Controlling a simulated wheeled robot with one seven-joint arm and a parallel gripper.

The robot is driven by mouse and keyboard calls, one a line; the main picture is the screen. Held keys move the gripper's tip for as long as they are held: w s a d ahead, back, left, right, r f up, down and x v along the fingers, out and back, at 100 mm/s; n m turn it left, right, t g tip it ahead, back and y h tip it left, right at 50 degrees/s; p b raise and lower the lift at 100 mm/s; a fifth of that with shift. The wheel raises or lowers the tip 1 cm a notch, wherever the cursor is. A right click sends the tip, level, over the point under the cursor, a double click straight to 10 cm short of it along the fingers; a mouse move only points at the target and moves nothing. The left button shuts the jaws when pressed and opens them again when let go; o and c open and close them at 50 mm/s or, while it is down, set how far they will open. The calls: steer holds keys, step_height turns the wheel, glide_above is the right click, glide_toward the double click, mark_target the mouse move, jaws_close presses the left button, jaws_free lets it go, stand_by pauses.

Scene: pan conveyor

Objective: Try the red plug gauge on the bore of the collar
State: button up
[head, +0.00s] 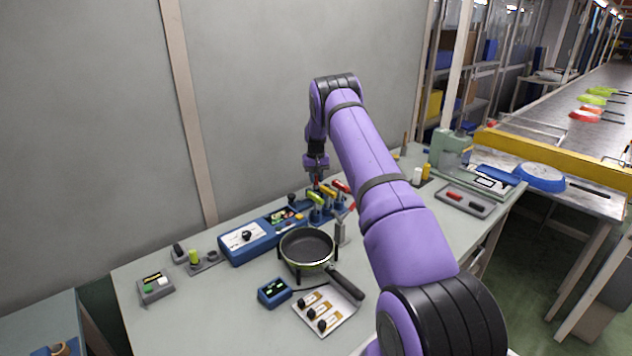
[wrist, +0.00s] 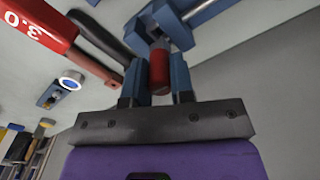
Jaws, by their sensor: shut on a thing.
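My gripper (head: 316,178) is over the rear of the bench, above the blue rack with coloured handles. In the wrist view my gripper (wrist: 160,82) is shut on the red plug gauge (wrist: 159,70), a short red cylinder between its two fingers. A greyish end of the gauge points away from the wrist. A blue part (wrist: 150,22) lies just beyond that end; I cannot tell whether they touch. I cannot pick out the collar or its bore for certain. The gauge is too small to tell in the head view.
A pan (head: 307,246) sits in front. A grey holder with a green piece (head: 194,257) is at left.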

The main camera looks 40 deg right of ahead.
steer(key=shift+r, duration=2.3)
